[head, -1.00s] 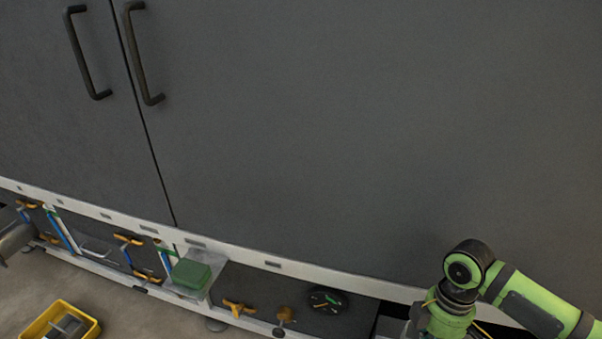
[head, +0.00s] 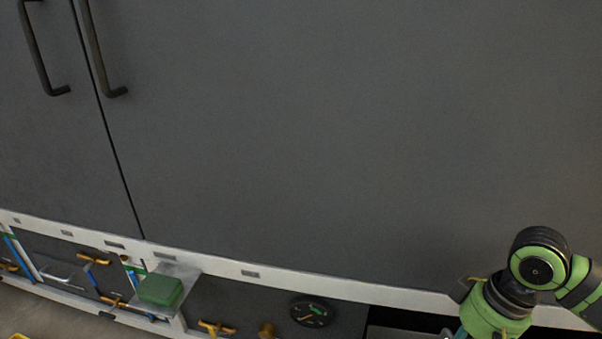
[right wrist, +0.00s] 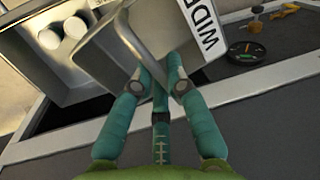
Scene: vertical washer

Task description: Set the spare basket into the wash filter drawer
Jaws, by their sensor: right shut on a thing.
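In the right wrist view, the teal fingers of my right gripper (right wrist: 160,82) are shut on the handle of a grey box-like basket (right wrist: 112,38). A white plate with black letters (right wrist: 203,28) shows beside the handle. The basket looks tilted and overlaps an open grey drawer (right wrist: 22,72). Whether they touch I cannot tell. Two white round-ended parts (right wrist: 62,33) show inside the drawer. In the head view only the wrist of my right arm shows at the lower right; its fingertips are out of frame. My left gripper is not in view.
The large dark cabinet front (head: 330,130) fills the head view. Along its lower strip are a green block (head: 160,289) on a clear holder, yellow valve handles (head: 216,328) and a round gauge (head: 312,312). A black opening (head: 400,322) lies right of the gauge.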

